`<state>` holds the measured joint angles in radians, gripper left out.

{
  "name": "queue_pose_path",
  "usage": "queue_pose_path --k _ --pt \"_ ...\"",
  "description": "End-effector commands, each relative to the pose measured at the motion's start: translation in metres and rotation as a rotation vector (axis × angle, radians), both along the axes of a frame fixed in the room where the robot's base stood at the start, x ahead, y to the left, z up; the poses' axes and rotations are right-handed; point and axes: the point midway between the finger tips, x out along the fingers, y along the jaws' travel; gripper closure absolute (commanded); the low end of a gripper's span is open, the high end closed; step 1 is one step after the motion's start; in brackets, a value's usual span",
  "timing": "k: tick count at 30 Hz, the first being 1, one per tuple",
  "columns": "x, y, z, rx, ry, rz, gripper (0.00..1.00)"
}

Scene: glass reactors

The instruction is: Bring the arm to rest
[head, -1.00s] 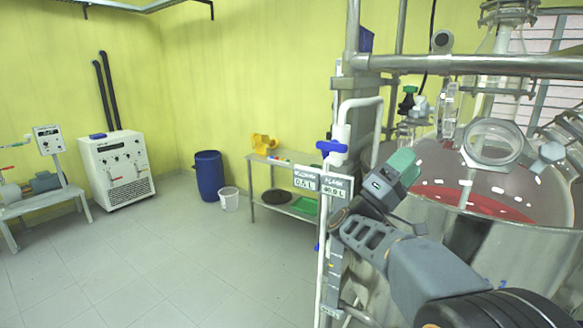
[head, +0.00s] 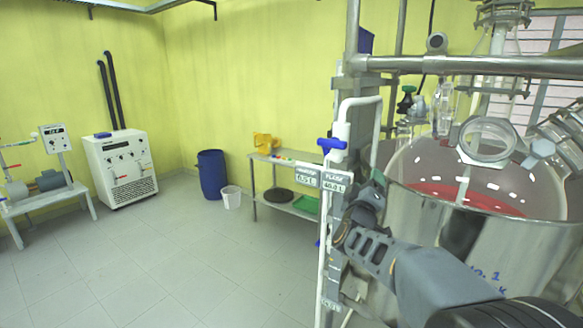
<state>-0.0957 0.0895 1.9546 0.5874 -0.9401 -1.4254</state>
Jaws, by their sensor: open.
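My arm comes in from the lower right of the head view. My gripper (head: 368,200) is at the arm's far end, small and partly hidden behind the wrist. It is beside the white pipe and the display plates, left of the reactor's metal vessel. I see nothing held in it, and the fingertips are hard to make out. The glass reactor (head: 425,170) with red liquid inside stands right behind the arm.
A horizontal steel rail (head: 480,65) crosses above the arm. A blue-handled valve (head: 331,145) and display plates (head: 321,179) stand close left of the gripper. A steel table (head: 285,209), blue barrel (head: 211,175) and white bucket (head: 231,197) stand farther back.

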Motion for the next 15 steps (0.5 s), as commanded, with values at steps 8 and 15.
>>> queue_pose_path --k 8,15 --pt "-0.039 0.057 -0.111 0.595 0.548 0.395 0.33" --pt "-0.158 0.063 -0.189 1.03 1.056 0.207 0.33"
